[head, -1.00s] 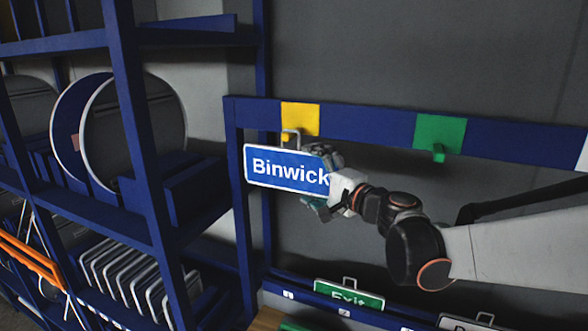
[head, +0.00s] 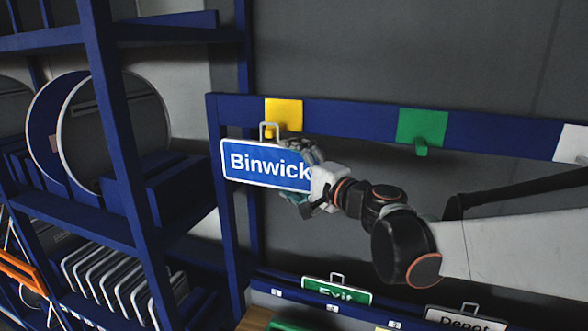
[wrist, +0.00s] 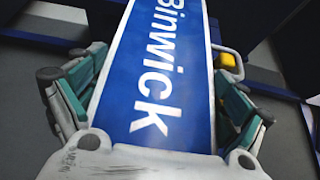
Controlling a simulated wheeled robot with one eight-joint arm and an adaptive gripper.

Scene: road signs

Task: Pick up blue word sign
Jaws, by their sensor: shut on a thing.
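The blue word sign (head: 262,165) reads "Binwick" in white, with a white border and a wire loop (head: 268,130) on top. In the head view it is held in front of the rack's left end, just below the yellow square (head: 284,113). My gripper (head: 312,178) is shut on its right end. In the wrist view the sign (wrist: 158,70) runs between the fingers of my gripper (wrist: 155,98), with a yellow peg (wrist: 229,61) beside it. I cannot tell whether the loop is on the peg.
A blue rack rail (head: 350,120) carries yellow, green (head: 422,127) and white (head: 571,144) squares with pegs. A green Exit sign (head: 337,290) and a white sign (head: 464,318) sit below. Blue shelves (head: 108,130) with round signs (head: 115,133) stand at left.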

